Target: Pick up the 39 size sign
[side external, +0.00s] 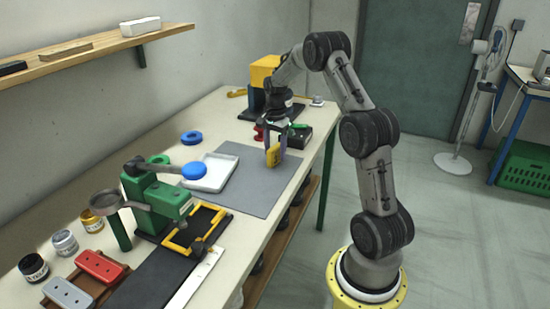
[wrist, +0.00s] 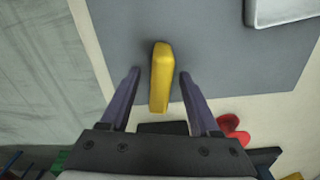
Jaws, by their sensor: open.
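A yellow block-like piece, which I take to be the 39 size sign (wrist: 161,78), stands on the grey mat (wrist: 215,60) near its edge. No number on it can be read. In the side view the yellow sign (side external: 273,156) shows at the far right part of the mat (side external: 245,178). My gripper (wrist: 159,74) is open, with one purple-grey finger on each side of the sign and a gap on both sides. In the side view my gripper (side external: 274,150) points down over the sign, partly hiding it.
A white tray (side external: 209,173) and a blue ring (side external: 191,137) lie left of the sign. A red piece (side external: 259,133) and a dark box (side external: 298,137) are close behind my gripper. A green press (side external: 158,200) stands nearer the camera. The mat's middle is clear.

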